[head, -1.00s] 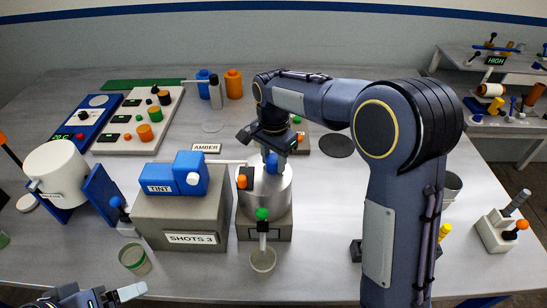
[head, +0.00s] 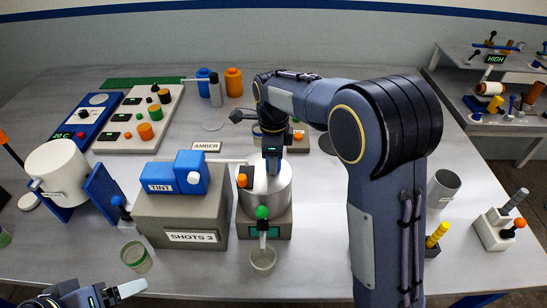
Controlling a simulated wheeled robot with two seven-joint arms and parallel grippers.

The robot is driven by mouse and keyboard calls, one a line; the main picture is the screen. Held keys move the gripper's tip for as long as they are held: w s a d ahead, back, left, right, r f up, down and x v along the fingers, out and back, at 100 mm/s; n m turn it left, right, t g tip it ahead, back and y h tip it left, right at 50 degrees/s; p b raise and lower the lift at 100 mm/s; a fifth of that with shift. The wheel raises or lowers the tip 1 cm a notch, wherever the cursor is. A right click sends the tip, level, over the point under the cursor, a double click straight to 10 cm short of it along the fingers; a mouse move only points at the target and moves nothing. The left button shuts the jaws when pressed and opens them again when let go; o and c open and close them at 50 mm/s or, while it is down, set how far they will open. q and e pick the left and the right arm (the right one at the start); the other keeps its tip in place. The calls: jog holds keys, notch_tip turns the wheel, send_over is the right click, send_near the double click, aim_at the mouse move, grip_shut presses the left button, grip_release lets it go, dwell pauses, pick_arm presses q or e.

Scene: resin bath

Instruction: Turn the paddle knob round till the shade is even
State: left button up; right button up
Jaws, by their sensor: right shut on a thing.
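That gripper points down from above and is shut on the knob. The shade of the resin inside the pot cannot be seen. My left gripper (head: 112,293) is at the bottom left edge, away from the pot and partly cut off; its jaw gap is unclear.
A grey box marked SHOTS 3 (head: 190,237) with the blue TINT unit (head: 173,180) stands close left of the pot. A small cup (head: 263,262) is under the green-knobbed tap (head: 262,213). Another cup (head: 136,257) stands front left. A grey cup (head: 443,187) is at right.

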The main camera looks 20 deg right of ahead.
jog(key=shift+r+m, duration=0.1)
jog(key=shift+m, duration=1.1)
jog(key=o, duration=1)
notch_tip(320, 180, up, 8)
jog(key=shift+f+b, duration=0.1)
jog(key=shift+b, duration=0.4)
